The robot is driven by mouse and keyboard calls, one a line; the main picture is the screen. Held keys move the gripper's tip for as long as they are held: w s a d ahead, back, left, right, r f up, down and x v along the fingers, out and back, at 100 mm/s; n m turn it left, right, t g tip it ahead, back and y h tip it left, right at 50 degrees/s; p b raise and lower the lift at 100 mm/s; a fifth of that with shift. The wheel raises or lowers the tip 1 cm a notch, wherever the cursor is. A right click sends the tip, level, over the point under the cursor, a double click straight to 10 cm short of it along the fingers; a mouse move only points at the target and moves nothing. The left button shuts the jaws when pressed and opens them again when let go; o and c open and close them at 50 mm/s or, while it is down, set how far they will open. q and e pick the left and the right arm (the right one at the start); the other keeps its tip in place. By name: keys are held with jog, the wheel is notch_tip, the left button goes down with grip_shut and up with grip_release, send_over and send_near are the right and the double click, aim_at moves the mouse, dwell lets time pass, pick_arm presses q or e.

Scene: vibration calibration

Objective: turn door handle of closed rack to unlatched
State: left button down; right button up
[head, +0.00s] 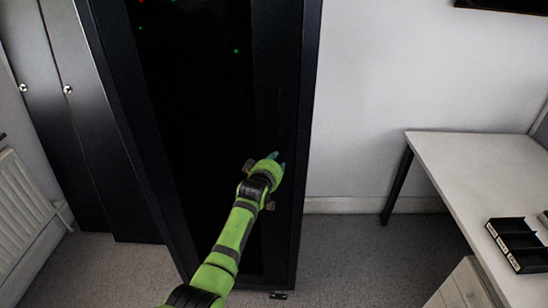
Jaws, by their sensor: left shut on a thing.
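The closed rack (215,110) is a tall black cabinet with a dark door panel. Small green and red lights show through the panel near its top. My left arm, green and black, reaches up from the bottom of the head view to the right side of the door. My left gripper (277,160) is at the door's right edge strip, shut on the door handle. The handle is dark against the dark door and mostly hidden by the gripper, so its angle cannot be made out. My right gripper is not in view.
Dark lockers (70,110) stand left of the rack, with a white radiator (25,205) at the far left. A pale desk (475,160) with a black tray (518,245) stands at the right. Grey carpet (345,255) is clear between rack and desk.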

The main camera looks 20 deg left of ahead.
pick_arm(q)
jog(key=shift+w+d+f+m+g+y+b, duration=0.15)
jog(key=shift+m+g+y+b, duration=0.2)
jog(key=shift+m+y+b, duration=0.65)
jog(key=shift+s+d+m+g+y+b, duration=0.15)
jog(key=shift+m+g+y, duration=0.35)
jog(key=shift+m, duration=1)
jog(key=shift+w+a, duration=0.1)
jog(key=c, duration=0.9)
grip_release()
